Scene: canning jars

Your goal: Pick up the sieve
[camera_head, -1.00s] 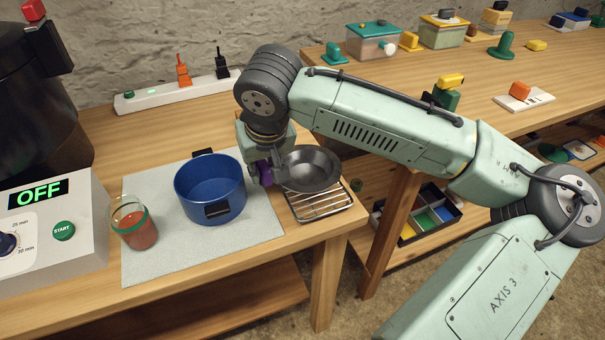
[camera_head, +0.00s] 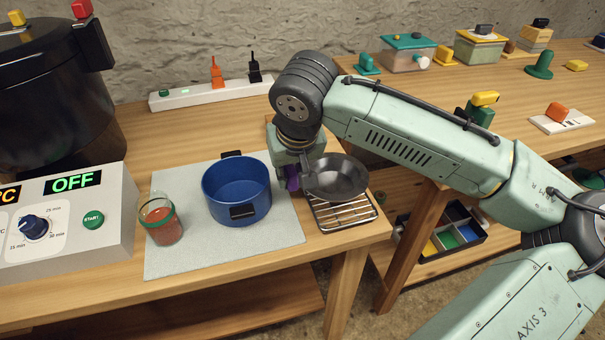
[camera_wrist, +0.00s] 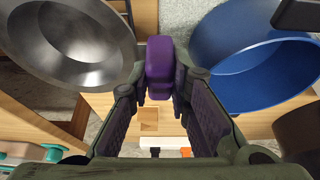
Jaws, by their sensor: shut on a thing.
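The sieve is a dark grey metal bowl (camera_head: 337,178) with a purple handle (camera_head: 292,178). It shows over the back part of a wire rack (camera_head: 343,214); I cannot tell whether it touches it. My gripper (camera_wrist: 160,88) is shut on the purple handle, which stands between the fingers in the wrist view (camera_wrist: 159,66). The grey bowl lies at the upper left of the wrist view (camera_wrist: 72,42), its inside mesh not clear. In the head view my wrist hides part of the handle.
A blue pot (camera_head: 236,190) stands close left of my gripper on a grey mat (camera_head: 185,262). A jar with red contents (camera_head: 161,222) is further left, then a control box reading OFF (camera_head: 72,215). A power strip (camera_head: 208,93) lies behind. The floor gap is right of the rack.

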